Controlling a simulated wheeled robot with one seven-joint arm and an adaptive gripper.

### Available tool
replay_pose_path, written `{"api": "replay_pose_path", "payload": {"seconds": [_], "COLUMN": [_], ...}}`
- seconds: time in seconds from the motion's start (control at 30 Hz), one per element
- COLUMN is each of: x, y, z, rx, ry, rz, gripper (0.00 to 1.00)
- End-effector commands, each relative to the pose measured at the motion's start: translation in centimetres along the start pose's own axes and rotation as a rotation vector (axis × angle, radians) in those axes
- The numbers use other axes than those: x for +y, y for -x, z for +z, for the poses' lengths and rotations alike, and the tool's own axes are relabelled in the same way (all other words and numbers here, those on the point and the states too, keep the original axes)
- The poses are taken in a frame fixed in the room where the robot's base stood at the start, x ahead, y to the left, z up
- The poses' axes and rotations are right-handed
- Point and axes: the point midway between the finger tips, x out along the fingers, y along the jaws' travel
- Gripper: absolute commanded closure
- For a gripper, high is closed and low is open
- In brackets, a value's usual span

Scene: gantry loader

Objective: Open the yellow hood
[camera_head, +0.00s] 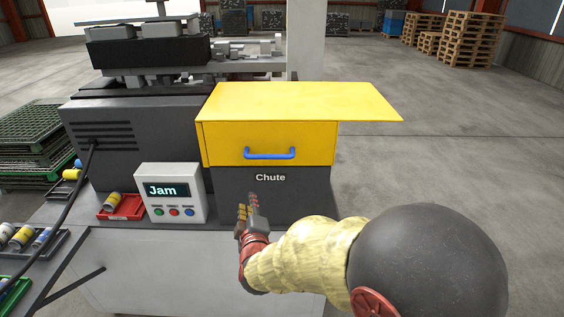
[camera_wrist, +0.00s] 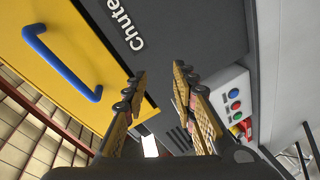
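The yellow hood (camera_head: 300,101) sits on top of the dark grey chute box (camera_head: 270,200) and looks closed. Its front panel carries a blue handle (camera_head: 270,154), just above the word "Chute". In the wrist view the yellow front (camera_wrist: 68,62) and the blue handle (camera_wrist: 62,66) are at the upper left. My gripper (camera_head: 247,204) is in front of the chute box, below the handle and apart from it. In the wrist view my gripper (camera_wrist: 164,112) has its two fingers spread with nothing between them.
A white control box (camera_head: 172,192) reading "Jam" stands left of the chute, with coloured buttons. A red tray (camera_head: 122,207) holding a can is beside it. A black cable (camera_head: 80,190) hangs at the left. The floor right of the machine is clear; pallets (camera_head: 468,38) stand far back.

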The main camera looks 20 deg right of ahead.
Motion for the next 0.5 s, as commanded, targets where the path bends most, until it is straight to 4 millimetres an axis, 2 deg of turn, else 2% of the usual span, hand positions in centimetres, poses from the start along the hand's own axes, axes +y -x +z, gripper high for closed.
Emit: {"api": "replay_pose_path", "payload": {"seconds": [0.03,0.1,0.2,0.3,0.5], "x": [2.5,6.0,9.4,10.9,11.4], "y": [-0.1,0.2,1.2,1.8,1.0], "z": [-0.1,-0.3,-0.3,-0.4,-0.5], "rx": [-0.003,-0.021,-0.059,-0.083,-0.095], "ry": [0.070,0.178,0.318,0.412,0.465], "rz": [0.092,0.218,0.345,0.402,0.408], "gripper": [0.73,0.73,0.73,0.73,0.73]}}
